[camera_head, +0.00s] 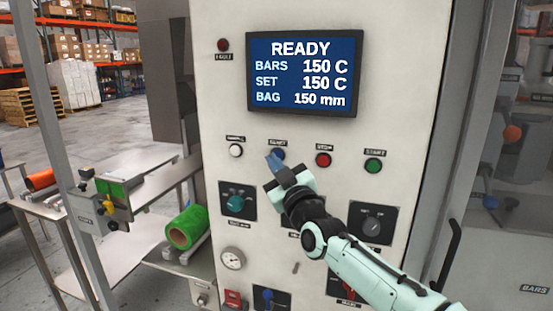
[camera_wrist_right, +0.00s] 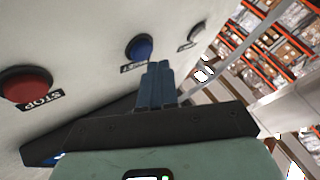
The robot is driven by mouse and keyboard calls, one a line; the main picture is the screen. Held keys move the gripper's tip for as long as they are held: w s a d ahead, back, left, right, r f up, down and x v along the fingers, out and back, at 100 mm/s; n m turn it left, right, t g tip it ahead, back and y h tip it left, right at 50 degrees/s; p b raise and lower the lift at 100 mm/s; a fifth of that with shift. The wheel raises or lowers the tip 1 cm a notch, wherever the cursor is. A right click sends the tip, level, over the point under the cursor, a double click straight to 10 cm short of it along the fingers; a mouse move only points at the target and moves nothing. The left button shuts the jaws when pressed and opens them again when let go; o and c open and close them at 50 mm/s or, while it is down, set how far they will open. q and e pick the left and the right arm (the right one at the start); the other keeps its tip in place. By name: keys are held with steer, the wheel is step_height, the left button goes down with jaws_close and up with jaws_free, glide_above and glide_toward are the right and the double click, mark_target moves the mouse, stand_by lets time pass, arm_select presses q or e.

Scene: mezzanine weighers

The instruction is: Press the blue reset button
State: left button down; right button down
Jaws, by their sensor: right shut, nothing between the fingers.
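The blue reset button (camera_head: 278,153) is on the white panel, second from the left in the button row below the screen. It also shows in the wrist view (camera_wrist_right: 139,47), with a dark rim and its label below. My right gripper (camera_head: 273,161) is shut and empty, its blue fingertips just below and in front of the button. In the wrist view the fingertips (camera_wrist_right: 158,68) sit just beside the button's lower right edge; I cannot tell whether they touch it. My left gripper is not in view.
The row also has a white button (camera_head: 236,151), a red stop button (camera_head: 323,160) and a green start button (camera_head: 373,166). The screen (camera_head: 304,73) reads READY. Knobs (camera_head: 237,201) and a gauge (camera_head: 232,258) sit lower on the panel. A steel table with a green roll (camera_head: 187,228) stands left.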

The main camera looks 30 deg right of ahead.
stand_by(0.3)
steer(key=s+a+p, duration=0.1)
steer(key=s+a, duration=0.2)
steer(key=a, duration=0.1)
steer(key=shift+s, duration=0.15)
stand_by(0.9)
